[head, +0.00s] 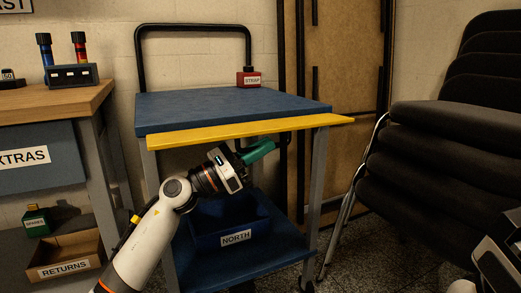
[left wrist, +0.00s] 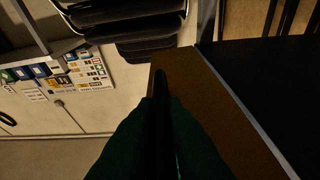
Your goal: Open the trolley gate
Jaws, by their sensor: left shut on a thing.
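The blue trolley (head: 200,101) stands ahead of me, with a black push handle at its back. Its yellow gate bar (head: 200,135) runs along the front edge of the top deck, and its right end sticks out past the right corner. My left gripper (head: 259,150) has green fingers and is shut at the bar's underside, right of its middle. In the left wrist view the bar (left wrist: 190,85) shows as a brownish plank running away from the shut fingers (left wrist: 162,130). The fingers hide the exact grip. My right gripper's fingers are out of view.
A red STRAP box (head: 248,78) sits on the top deck. A blue NORTH bin (head: 232,228) is on the lower shelf. A wooden bench (head: 60,98) stands left, with a RETURNS box (head: 70,256) below. Stacked black chairs (head: 440,130) stand close on the right.

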